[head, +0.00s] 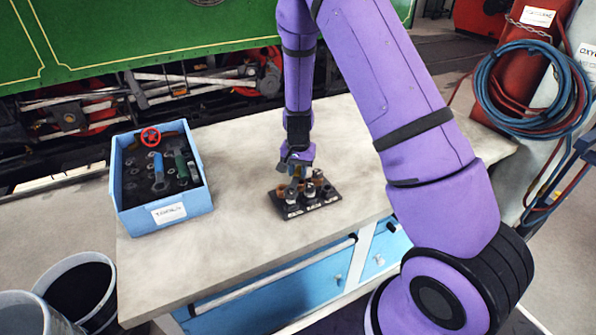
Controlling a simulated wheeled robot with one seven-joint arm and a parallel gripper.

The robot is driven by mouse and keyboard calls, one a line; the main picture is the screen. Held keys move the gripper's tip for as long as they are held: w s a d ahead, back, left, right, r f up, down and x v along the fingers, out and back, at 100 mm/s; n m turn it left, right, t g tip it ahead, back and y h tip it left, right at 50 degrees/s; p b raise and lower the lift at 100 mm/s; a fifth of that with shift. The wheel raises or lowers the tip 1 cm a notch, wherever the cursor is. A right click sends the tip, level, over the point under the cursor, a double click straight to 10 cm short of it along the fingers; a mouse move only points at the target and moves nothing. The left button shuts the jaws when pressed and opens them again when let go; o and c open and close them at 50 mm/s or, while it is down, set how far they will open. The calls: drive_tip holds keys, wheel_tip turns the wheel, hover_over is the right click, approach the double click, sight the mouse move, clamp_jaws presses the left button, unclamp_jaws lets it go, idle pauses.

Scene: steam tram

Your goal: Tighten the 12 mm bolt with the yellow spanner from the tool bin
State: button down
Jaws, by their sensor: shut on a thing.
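My gripper (296,170) is over the workbench, pointing down at a small black block (317,205) with several bolts and labels. It is shut on a small yellowish thing (300,182), which looks like the yellow spanner; the fingers hide most of it. The spanner end is low at the block, but I cannot tell whether it is seated on a bolt. Grey bolt heads (292,196) stand along the front of the block. Its labels are too small to read, so I cannot pick out the 12 mm bolt. The blue tool bin (168,214) stands at the bench's left end.
The bin holds a blue-handled tool (158,172), a green-handled tool (182,166), a red handwheel (150,137) and loose metal parts. Buckets (84,290) stand on the floor at lower left. The green tram (120,40) is behind. Bench space between bin and block is clear.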

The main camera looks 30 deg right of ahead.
drive_tip(key=shift+r, duration=1.25)
idle(1.9)
drive_tip(key=shift+r, duration=1.35)
